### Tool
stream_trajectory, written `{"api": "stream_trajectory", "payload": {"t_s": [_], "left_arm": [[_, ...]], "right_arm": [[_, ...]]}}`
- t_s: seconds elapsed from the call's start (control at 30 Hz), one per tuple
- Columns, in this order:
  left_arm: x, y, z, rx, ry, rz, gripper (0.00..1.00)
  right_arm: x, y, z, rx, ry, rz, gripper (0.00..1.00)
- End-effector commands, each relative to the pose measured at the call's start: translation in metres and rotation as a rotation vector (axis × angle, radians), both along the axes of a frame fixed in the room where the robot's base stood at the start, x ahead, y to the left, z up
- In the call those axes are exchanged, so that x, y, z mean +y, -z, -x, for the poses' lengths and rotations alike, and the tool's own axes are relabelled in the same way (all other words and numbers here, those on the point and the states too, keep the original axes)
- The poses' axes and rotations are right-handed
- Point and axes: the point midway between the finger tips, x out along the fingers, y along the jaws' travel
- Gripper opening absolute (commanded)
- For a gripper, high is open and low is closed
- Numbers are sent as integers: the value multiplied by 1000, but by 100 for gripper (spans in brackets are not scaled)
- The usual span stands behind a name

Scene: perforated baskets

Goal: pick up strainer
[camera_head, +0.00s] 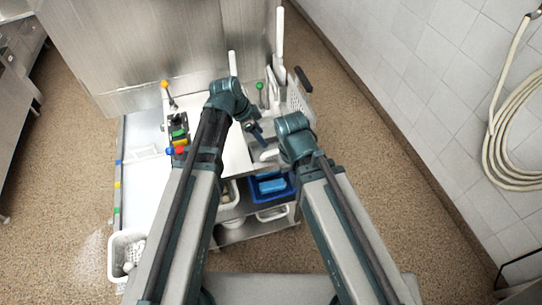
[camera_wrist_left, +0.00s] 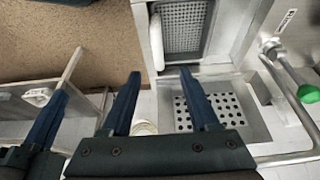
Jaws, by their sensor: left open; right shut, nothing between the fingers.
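In the left wrist view, a pale plate with round dark holes (camera_wrist_left: 228,112) lies in a steel basin, just beyond my left gripper. Above it is a fine-mesh perforated grey panel or basket (camera_wrist_left: 182,25). I cannot tell which is the strainer. In the head view, a white perforated basket (camera_head: 297,103) stands at the right edge of the sink table.
A tap with a green knob (camera_wrist_left: 308,94) stands right of the basin. A blue bin (camera_head: 258,196) is on the lower shelf, and a white basket (camera_head: 115,258) hangs at the table's left corner. A tiled wall (camera_head: 420,80) bounds the right. Floor lies between wall and table.

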Motion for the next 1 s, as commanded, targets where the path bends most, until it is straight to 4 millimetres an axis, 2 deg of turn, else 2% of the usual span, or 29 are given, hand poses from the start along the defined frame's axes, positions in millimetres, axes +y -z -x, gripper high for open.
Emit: {"api": "stream_trajectory", "payload": {"t_s": [0.03,0.3,0.4,0.67,1.0], "left_arm": [[-3,15,-1,0,1,0,61],[-18,51,-6,0,1,-1,61],[-22,58,-7,0,0,-1,61],[-24,59,-7,0,0,-1,61],[-44,94,-10,0,1,-1,61]], "right_arm": [[0,15,0,0,0,0,0],[0,51,0,0,0,0,0],[0,58,0,0,0,0,0],[0,59,0,0,0,0,0],[0,94,0,0,0,0,0]]}}
